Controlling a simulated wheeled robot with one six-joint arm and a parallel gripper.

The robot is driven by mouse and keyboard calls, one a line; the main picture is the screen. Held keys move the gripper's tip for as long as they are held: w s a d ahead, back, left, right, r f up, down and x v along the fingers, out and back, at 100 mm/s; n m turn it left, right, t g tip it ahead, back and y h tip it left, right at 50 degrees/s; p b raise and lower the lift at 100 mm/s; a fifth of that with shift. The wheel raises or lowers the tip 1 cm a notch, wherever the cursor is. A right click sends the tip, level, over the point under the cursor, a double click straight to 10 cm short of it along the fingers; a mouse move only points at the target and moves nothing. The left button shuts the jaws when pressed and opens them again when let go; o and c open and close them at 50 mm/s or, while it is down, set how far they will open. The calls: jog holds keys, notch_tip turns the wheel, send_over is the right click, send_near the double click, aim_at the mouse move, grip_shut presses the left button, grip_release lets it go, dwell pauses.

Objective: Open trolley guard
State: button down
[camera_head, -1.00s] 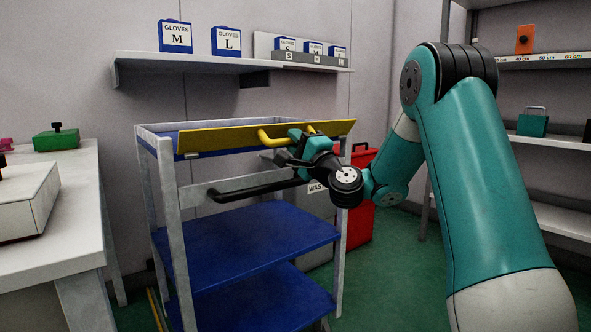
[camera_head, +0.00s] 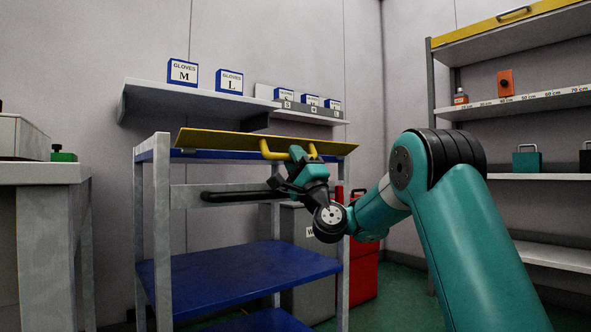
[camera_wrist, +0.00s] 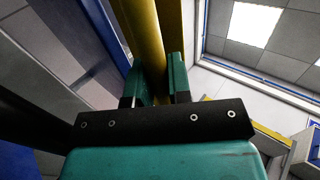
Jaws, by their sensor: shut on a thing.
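The trolley (camera_head: 162,225) has a pale metal frame with blue shelves. Its yellow guard (camera_head: 215,138) is a long flat panel along the top front, tilted up with its edge toward me raised above the blue top shelf. The guard's yellow bar handle (camera_head: 266,150) hangs from its near side. My teal and black gripper (camera_head: 303,156) is shut on the handle, toward its right end. In the wrist view the handle (camera_wrist: 142,35) runs between the two teal fingers of my gripper (camera_wrist: 157,78). The fingers hide part of the handle.
A black push bar (camera_head: 235,196) crosses the trolley's front below my gripper. A wall shelf (camera_head: 190,104) with glove boxes hangs behind. A workbench (camera_head: 45,173) stands left, a red bin (camera_head: 363,272) behind right, and a shelving rack (camera_head: 540,103) further right.

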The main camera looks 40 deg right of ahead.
dwell(0.4)
jog(key=c, duration=1.1)
grip_release()
jog(key=shift+o, duration=0.2)
